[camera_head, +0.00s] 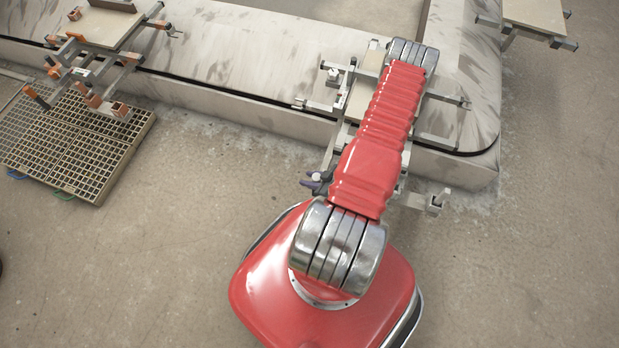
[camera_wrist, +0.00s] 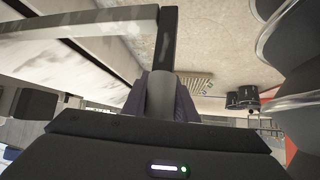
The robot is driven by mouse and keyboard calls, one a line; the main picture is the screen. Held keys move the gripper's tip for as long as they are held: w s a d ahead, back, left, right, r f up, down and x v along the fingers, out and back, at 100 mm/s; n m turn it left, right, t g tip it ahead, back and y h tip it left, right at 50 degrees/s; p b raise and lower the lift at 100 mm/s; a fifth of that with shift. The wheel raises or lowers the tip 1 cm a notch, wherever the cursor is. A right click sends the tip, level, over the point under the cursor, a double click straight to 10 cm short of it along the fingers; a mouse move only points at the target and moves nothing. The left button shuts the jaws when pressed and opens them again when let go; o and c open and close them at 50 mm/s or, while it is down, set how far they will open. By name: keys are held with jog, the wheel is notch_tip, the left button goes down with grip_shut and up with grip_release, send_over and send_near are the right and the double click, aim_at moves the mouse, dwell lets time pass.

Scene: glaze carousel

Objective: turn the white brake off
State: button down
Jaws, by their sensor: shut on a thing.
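My gripper (camera_head: 318,182) is beside the near side of a metal carrier frame, left of my red arm. Its dark purple fingers also show in the wrist view (camera_wrist: 161,97). They are shut around a pale grey cylindrical handle (camera_wrist: 161,88). The handle joins the end of a dark bar (camera_wrist: 166,40), which meets a light metal bar (camera_wrist: 80,22) at a corner. In the head view only a small pale tip (camera_head: 316,177) shows between the fingers. I take this handle for the white brake, but its colour looks greyish. My arm hides much of the carrier.
A carrier with a board (camera_head: 362,97) lies under my arm, on the grey carousel track (camera_head: 235,72). Another carrier with orange-tipped bars (camera_head: 108,28) stands at upper left, above a floor grating (camera_head: 75,150). A further board (camera_head: 535,14) is at upper right. Open floor lies lower right.

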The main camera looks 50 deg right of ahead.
jog(key=shift+s+a+f, duration=0.1)
jog(key=shift+s+a, duration=0.05)
jog(key=shift+s, duration=0.15)
jog(key=c, duration=1.4)
grip_release()
jog(key=shift+c, duration=0.2)
jog(key=shift+d, duration=0.2)
jog(key=v, duration=1.3)
jog(key=shift+s+r, duration=0.25)
jog(key=shift+r, duration=0.05)
